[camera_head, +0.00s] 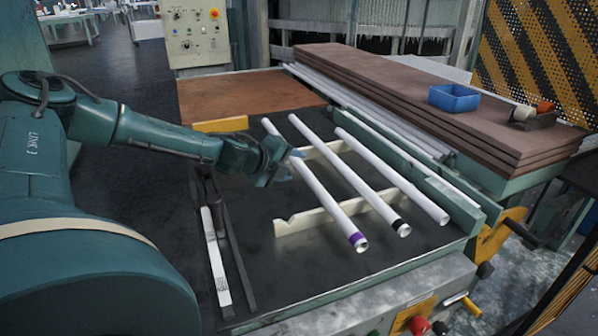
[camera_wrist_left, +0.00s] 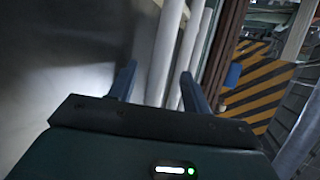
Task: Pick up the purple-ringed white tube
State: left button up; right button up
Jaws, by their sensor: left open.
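The purple-ringed white tube (camera_head: 322,195) is the leftmost of three white tubes lying slanted across notched cream supports (camera_head: 315,213). Its purple ring is at the near end. My left gripper (camera_head: 286,166) is open, just left of this tube and beside its middle part. In the left wrist view, a white tube (camera_wrist_left: 164,50) shows between the spread fingers (camera_wrist_left: 158,70); no ring shows there, and I cannot tell whether anything touches. A black-ringed tube (camera_head: 350,177) and a third tube (camera_head: 392,175) lie to the right. My right gripper is not in view.
A long white strip (camera_head: 215,258) lies beside a dark rail at the left. Stacked brown boards (camera_head: 430,90) with a blue bin (camera_head: 454,98) stand at the back right. A green rail (camera_head: 450,202) edges the right side.

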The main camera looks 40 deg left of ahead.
pick_arm(q)
jog(key=shift+b+x, duration=0.3)
jog(key=shift+x, duration=0.6)
grip_shut()
